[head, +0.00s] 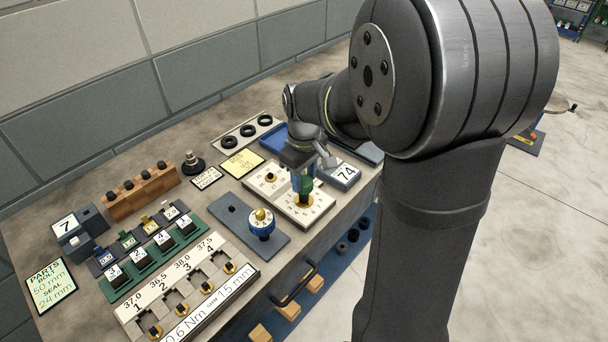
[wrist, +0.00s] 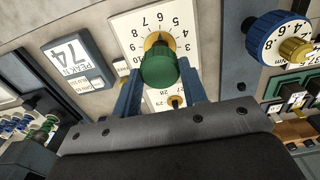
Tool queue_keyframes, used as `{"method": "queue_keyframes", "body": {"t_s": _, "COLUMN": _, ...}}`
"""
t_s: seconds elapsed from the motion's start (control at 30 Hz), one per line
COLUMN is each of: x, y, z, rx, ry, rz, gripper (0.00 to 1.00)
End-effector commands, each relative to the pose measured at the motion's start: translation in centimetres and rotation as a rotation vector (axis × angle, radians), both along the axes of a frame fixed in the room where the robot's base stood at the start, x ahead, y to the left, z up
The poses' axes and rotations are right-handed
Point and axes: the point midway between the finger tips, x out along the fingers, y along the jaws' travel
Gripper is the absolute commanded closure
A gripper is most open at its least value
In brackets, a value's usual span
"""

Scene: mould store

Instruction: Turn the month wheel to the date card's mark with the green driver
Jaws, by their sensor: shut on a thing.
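My gripper (head: 302,178) is shut on the green driver (head: 308,184), with its blue fingers on either side of it. The wrist view shows the green driver (wrist: 158,68) end-on, in front of the brass centre (wrist: 159,40) of a white numbered dial plate (wrist: 130,25). This looks like the month wheel; figures from 3 to 10 show around it. The driver hides part of the centre, so I cannot tell if it is seated. A yellow card (head: 242,163) lies behind the dials, possibly the date card; its writing is too small to read.
A second white dial (head: 268,178) sits just behind the first. A grey block reading 74 (head: 345,172) stands close on the right. A blue-and-white knob (head: 262,226) on a grey plate stands to the left. The bench front edge and a drawer handle (head: 293,286) are nearby.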

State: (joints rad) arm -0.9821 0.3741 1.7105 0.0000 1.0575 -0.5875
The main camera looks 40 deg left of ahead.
Motion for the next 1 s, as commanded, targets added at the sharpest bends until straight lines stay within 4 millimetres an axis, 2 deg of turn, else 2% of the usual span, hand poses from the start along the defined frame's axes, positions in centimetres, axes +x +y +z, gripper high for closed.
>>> {"method": "queue_keyframes", "body": {"t_s": 0.13, "x": 0.01, "y": 0.01, "z": 0.02, "rx": 0.001, "ry": 0.0, "rz": 0.038, "gripper": 0.85}}
{"method": "queue_keyframes", "body": {"t_s": 0.43, "x": 0.01, "y": 0.01, "z": -0.07, "rx": 0.0, "ry": 0.0, "rz": 0.316, "gripper": 0.85}}
{"method": "queue_keyframes", "body": {"t_s": 0.83, "x": 0.0, "y": 0.0, "z": -0.08, "rx": 0.0, "ry": 0.0, "rz": 0.362, "gripper": 0.85}}
{"method": "queue_keyframes", "body": {"t_s": 1.0, "x": 0.0, "y": 0.01, "z": -0.09, "rx": 0.0, "ry": 0.0, "rz": 0.507, "gripper": 0.85}}
